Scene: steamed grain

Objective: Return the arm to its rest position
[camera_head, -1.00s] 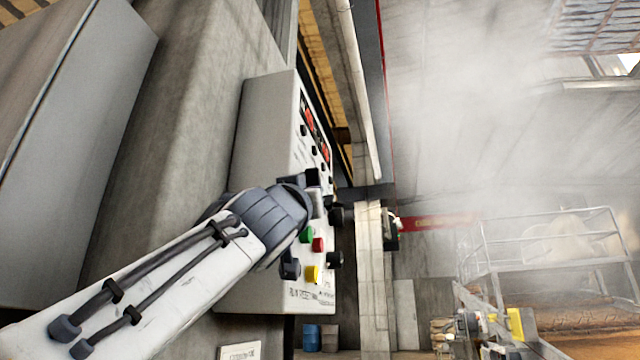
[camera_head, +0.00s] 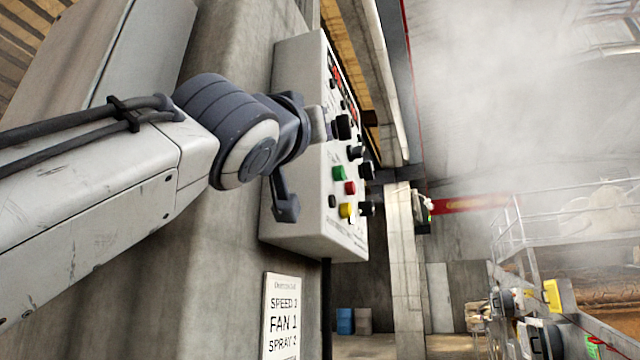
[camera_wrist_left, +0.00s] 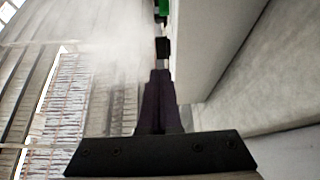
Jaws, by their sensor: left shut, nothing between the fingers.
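My left arm (camera_head: 100,180) comes in from the left in the head view. Its dark wrist is in front of the left side of a pale control box (camera_head: 300,75), which has green, red and yellow buttons, black knobs and red displays on its face. In the left wrist view my left gripper (camera_wrist_left: 160,75) is shut and empty, its two dark fingers together. A black knob or button and a green part show just beyond the tips, beside the pale box side; I cannot tell whether they touch. In the head view the fingertips are hard to make out. My right gripper is not in view.
A white sign (camera_head: 281,315) reading SPEED 3, FAN 1, SPRAY 2 hangs on the concrete wall (camera_head: 215,270) below the box. Steam fills the upper right. Metal railings (camera_head: 555,240) and equipment stand at the lower right. A blue barrel (camera_head: 345,321) stands on the far floor.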

